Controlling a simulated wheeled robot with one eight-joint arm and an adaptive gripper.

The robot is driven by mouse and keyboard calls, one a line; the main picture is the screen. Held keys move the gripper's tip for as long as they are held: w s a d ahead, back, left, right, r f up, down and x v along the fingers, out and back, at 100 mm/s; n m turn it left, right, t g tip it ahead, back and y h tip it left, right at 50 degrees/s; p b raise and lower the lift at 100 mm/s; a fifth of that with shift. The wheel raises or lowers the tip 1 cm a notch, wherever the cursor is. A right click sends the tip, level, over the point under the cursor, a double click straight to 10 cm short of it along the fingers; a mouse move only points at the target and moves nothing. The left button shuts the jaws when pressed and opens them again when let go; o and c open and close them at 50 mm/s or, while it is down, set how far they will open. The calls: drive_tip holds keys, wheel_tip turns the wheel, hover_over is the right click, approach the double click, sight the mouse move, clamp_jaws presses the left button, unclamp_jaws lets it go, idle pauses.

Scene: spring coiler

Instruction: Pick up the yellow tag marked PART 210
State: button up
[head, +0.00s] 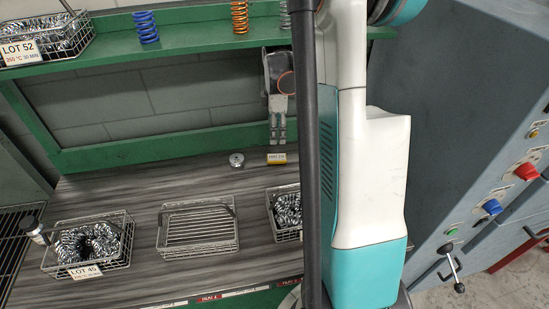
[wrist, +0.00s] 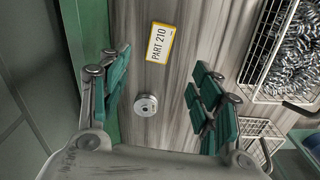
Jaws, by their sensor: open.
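The yellow-edged tag (wrist: 160,43) lies flat on the bench, and its PART 210 print reads clearly in the wrist view. In the head view the tag (head: 277,158) is near the back of the bench. My gripper (head: 278,141) hangs just above and behind the tag in the head view. In the wrist view my gripper (wrist: 160,85) has its green-padded fingers wide apart with nothing between them. The tag is ahead of the fingers, apart from them.
A round metal disc (head: 236,159) sits left of the tag; it also shows between the fingers in the wrist view (wrist: 145,105). Wire baskets (head: 198,228) line the front of the bench, some with springs. A green shelf (head: 190,47) runs above the bench.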

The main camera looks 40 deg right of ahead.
sight(277, 157)
wheel_tip(277, 157, down, 11)
drive_tip(key=b, duration=0.3)
drive_tip(key=shift+f, duration=0.15)
drive_tip(key=c, duration=1.1)
